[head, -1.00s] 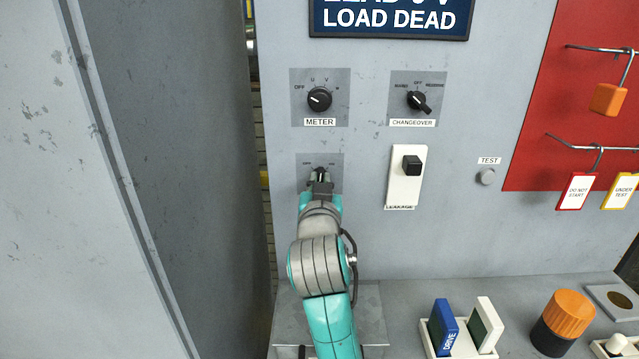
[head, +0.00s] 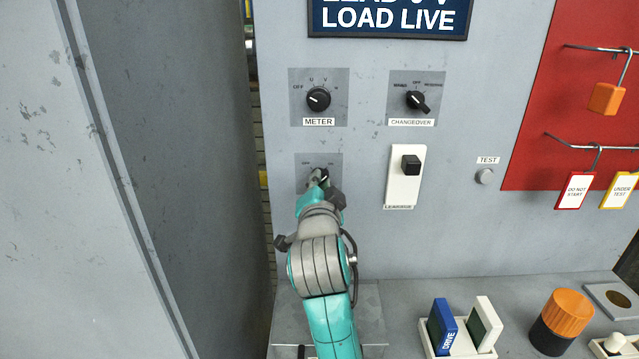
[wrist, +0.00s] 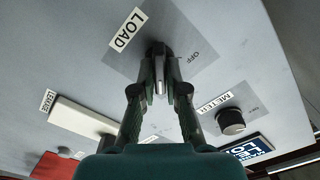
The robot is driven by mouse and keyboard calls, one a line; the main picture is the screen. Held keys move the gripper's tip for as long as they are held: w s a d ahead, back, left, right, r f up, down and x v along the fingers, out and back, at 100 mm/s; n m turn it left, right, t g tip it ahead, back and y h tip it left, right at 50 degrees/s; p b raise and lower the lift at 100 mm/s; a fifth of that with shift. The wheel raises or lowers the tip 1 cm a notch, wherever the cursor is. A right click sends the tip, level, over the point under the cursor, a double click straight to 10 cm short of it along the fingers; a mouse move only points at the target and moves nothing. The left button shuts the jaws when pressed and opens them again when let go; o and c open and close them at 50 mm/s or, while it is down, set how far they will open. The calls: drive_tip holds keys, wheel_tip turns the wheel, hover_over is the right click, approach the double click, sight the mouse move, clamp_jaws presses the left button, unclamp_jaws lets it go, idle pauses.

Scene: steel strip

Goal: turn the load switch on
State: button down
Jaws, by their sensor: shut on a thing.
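The load switch is a dark rotary knob on a grey square plate (head: 334,160) at the lower left of the panel, mostly hidden by my gripper in the head view. In the wrist view its LOAD label (wrist: 128,29) and OFF marking show beside the knob (wrist: 158,48). My gripper (head: 319,180) is shut on the load switch knob, with both fingers around it, and it is rolled to one side. The sign (head: 388,18) above the panel reads LOAD LIVE.
The meter knob (head: 318,98) sits just above, the changeover knob (head: 417,101) up and right. The leakage block (head: 402,190) stands out close on the right. A grey cabinet side (head: 170,150) rises at the left. A tray with blue and white blocks (head: 461,341) is on the shelf.

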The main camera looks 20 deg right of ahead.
idle(0.5)
drive_tip(key=c, duration=1.2)
unclamp_jaws()
drive_tip(key=v, duration=1.2)
